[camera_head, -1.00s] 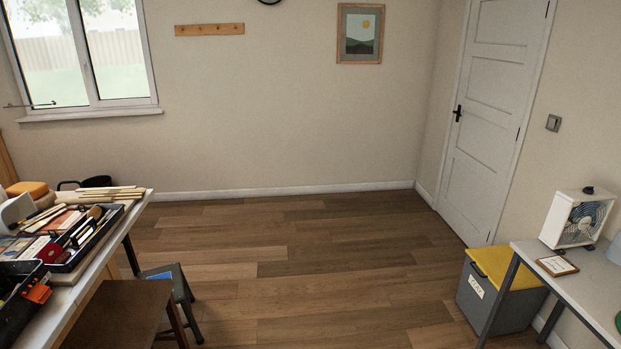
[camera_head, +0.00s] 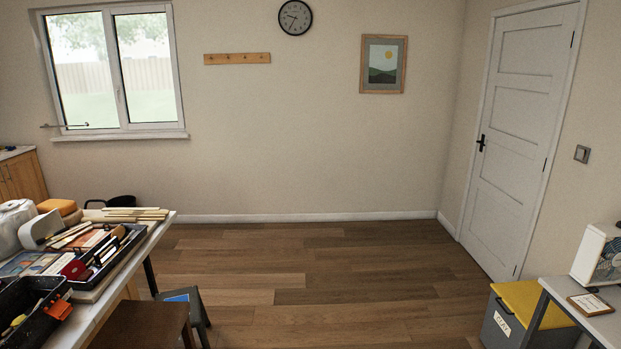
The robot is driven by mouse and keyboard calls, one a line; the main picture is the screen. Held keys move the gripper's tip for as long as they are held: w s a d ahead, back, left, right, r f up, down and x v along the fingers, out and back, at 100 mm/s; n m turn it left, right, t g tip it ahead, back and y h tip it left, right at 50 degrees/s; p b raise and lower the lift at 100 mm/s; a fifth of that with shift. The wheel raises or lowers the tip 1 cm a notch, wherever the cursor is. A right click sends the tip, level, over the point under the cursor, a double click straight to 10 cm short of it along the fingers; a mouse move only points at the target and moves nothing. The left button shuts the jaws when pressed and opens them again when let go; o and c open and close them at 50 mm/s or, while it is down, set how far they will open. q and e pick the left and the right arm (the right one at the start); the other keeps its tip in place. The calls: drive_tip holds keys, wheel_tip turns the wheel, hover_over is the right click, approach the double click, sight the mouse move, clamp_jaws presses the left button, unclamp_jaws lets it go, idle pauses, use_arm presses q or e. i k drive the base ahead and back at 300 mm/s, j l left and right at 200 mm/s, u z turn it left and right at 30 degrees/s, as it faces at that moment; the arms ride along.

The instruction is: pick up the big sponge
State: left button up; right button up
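An orange block (camera_head: 58,207) that looks like the big sponge sits at the far end of the cluttered table on the left. It lies behind a white rounded object and beside light wooden sticks. Its lower part is partly hidden by the things in front. Neither of my grippers shows in the head view.
The left table (camera_head: 92,313) holds a dark tool tray (camera_head: 117,262), a black bin (camera_head: 22,300) and wooden sticks (camera_head: 125,215). A brown stool (camera_head: 140,325) and grey step stool (camera_head: 197,305) stand beside it. A yellow-lidded bin (camera_head: 530,300) stands right. The middle floor is clear.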

sight(65, 207)
drive_tip(key=u, duration=2.5)
drive_tip(key=i+l+u, duration=0.1)
drive_tip(key=l, duration=0.65)
drive_tip(key=i+l, duration=0.1)
drive_tip(key=l, duration=0.6)
drive_tip(key=l+u, duration=0.2)
drive_tip(key=l, duration=0.35)
drive_tip(key=l+u, duration=0.15)
drive_tip(key=l, duration=0.45)
drive_tip(key=l+u, duration=0.2)
drive_tip(key=l, duration=0.35)
drive_tip(key=k+l+u, duration=0.15)
drive_tip(key=l, duration=0.4)
drive_tip(key=l+u, duration=0.2)
drive_tip(key=l, duration=0.35)
drive_tip(key=k, duration=0.05)
